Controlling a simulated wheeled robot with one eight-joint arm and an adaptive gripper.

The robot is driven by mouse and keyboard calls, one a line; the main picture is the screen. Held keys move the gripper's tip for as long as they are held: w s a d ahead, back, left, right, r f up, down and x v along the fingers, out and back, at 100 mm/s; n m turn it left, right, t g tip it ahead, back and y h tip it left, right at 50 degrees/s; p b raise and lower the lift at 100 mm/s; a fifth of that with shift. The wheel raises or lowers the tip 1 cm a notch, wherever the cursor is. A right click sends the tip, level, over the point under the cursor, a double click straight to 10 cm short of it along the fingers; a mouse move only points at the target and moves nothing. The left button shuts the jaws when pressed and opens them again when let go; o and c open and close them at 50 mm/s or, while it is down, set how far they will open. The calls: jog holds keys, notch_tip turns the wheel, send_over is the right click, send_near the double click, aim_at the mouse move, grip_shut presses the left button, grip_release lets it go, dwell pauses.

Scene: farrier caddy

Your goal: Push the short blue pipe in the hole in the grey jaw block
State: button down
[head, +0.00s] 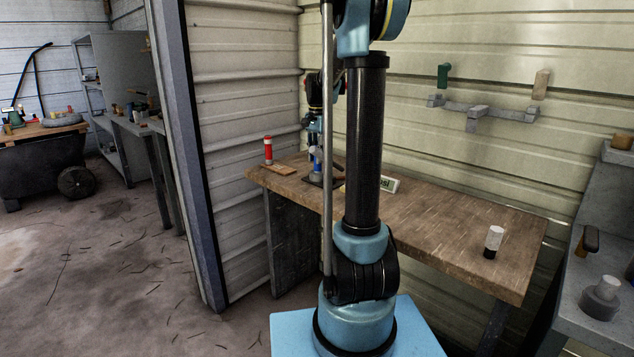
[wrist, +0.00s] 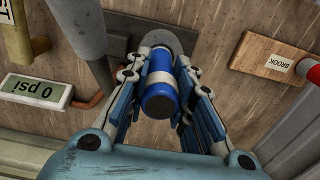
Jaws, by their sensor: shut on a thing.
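My gripper (wrist: 161,62) is shut on the short blue pipe (wrist: 160,102), with one finger on each side of it in the wrist view. The pipe is blue with a paler band around its middle, and its near end faces the camera. A grey rounded piece (wrist: 172,38), which looks like the jaw block, lies just beyond the pipe's far end. The hole is hidden, so I cannot tell whether the pipe's end is in it. In the head view the blue pipe (head: 317,165) is small, below my gripper at the bench's far left part.
A grey post (wrist: 78,30) and a "0 psi" display (wrist: 38,90) stand left in the wrist view; a board marked BROOK (wrist: 275,60) lies right. On the wooden bench (head: 440,220) are a red-and-white cylinder (head: 267,150) and a white-and-black one (head: 493,240). The bench's middle right is clear.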

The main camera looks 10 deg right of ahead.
jog(key=shift+f, duration=0.5)
dwell(0.5)
jog(key=c, duration=1.3)
grip_release()
notch_tip(320, 180, up, 12)
